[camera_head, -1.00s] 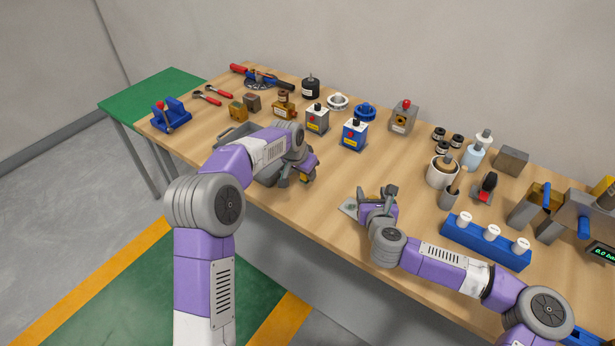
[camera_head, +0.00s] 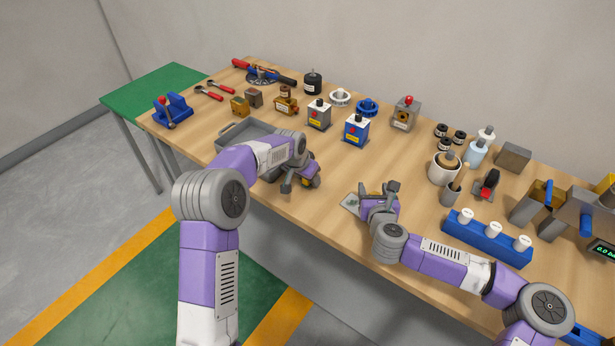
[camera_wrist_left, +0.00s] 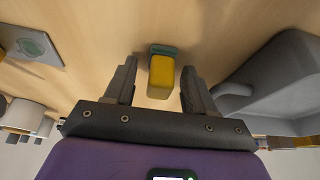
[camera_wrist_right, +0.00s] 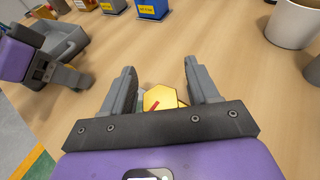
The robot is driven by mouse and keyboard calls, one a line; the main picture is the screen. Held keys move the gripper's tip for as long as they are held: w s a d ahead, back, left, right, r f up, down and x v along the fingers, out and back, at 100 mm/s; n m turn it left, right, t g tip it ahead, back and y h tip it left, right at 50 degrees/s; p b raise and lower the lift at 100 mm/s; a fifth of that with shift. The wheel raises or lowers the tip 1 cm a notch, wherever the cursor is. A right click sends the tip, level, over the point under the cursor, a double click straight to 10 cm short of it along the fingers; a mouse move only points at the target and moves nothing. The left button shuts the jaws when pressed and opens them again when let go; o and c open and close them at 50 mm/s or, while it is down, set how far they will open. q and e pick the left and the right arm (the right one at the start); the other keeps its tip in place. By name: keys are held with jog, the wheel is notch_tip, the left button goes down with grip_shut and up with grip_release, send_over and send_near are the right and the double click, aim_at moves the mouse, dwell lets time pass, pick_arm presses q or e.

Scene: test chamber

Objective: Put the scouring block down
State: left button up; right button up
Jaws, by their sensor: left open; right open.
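The scouring block (camera_wrist_left: 160,75) is yellow with a green layer. In the left wrist view it appears to rest on the wooden table between and just beyond my left fingertips, with a gap on each side. My left gripper (camera_head: 302,182) is open, low over the table in front of the grey tray; it also shows in the left wrist view (camera_wrist_left: 158,82). My right gripper (camera_head: 379,192) is open near the table's front edge. In the right wrist view (camera_wrist_right: 158,85) a yellow six-sided piece with a red mark (camera_wrist_right: 160,98) shows between its fingers; whether they touch it is unclear.
The grey tray (camera_head: 226,133) stands beside my left gripper. A flat grey plate with a green mark (camera_head: 350,204) lies beside my right gripper. A blue holder with white knobs (camera_head: 480,236) and a white pot (camera_head: 437,170) stand to the right. Bare tabletop lies between both grippers.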

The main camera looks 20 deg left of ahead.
aim_at(303, 185)
pick_arm(q)
jog(key=v, duration=1.2)
jog(key=shift+r, duration=0.2)
jog(key=shift+o, duration=0.3)
jog(key=shift+w+d+r+g+y, duration=0.1)
jog(key=shift+w+d+g+y, duration=0.15)
jog(key=shift+w+g, duration=0.5)
jog(key=shift+w+d+r+g+y, duration=0.15)
jog(key=shift+w+d+g+y, duration=0.1)
jog(key=shift+w+g, duration=0.5)
jog(key=f, duration=0.4)
jog(key=w+f, duration=0.1)
jog(key=f, duration=0.7)
jog(key=shift+w+d, duration=0.15)
jog(key=shift+d, duration=0.05)
